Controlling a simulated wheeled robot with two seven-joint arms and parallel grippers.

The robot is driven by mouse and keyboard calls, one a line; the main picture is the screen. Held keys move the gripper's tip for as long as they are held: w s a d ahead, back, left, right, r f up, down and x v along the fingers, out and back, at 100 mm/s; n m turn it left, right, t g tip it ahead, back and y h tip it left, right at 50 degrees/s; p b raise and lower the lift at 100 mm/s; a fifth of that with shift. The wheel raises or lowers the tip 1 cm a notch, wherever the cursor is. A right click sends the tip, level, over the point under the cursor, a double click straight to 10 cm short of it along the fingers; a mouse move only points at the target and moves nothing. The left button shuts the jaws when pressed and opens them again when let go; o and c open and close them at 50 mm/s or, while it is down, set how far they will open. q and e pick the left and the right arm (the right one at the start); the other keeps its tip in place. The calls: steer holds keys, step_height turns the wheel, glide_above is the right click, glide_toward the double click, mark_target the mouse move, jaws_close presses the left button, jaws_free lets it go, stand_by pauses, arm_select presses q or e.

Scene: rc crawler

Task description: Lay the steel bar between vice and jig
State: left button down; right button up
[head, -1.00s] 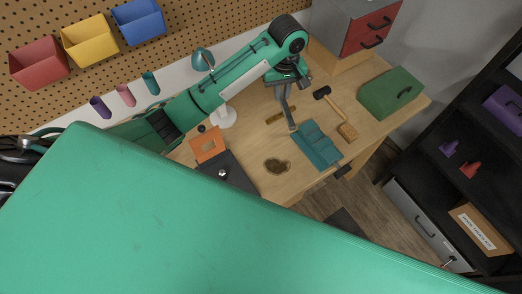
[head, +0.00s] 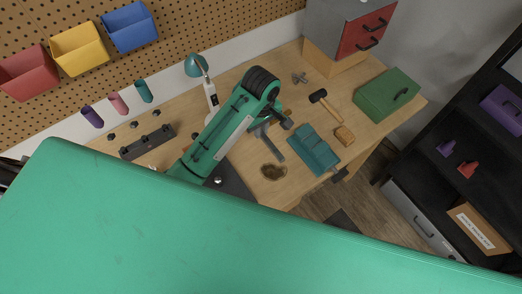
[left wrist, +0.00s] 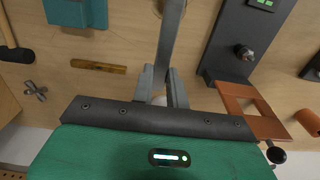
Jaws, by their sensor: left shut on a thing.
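My left gripper (head: 262,128) is shut on the steel bar (head: 273,143), a long flat grey strip. In the left wrist view the bar (left wrist: 172,35) runs away from between the fingers (left wrist: 161,92). The bar appears to be above the bench, though its height is hard to judge. The teal vice (head: 314,150) stands just right of the bar; its edge shows in the left wrist view (left wrist: 75,12). A dark plate with a knob (left wrist: 238,40) lies on the bar's other side and may be the jig. My right gripper is not in view.
An orange frame (left wrist: 238,98) adjoins the dark plate. A dark stain (head: 272,171) marks the bench near the bar. A dark holed block (head: 147,142) and lamp (head: 197,68) stand left.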

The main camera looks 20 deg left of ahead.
arm_select(q)
steer(key=b, duration=0.2)
glide_toward(261, 156)
steer(key=shift+f+p, duration=0.85)
steer(key=shift+p, duration=0.1)
steer(key=shift+w+f+p, duration=0.1)
steer(key=shift+f+p, duration=0.45)
steer(key=shift+f, duration=1.8)
steer(key=c, duration=1.8)
jaws_free()
steer(key=shift+f, duration=0.15)
steer(key=o, duration=0.4)
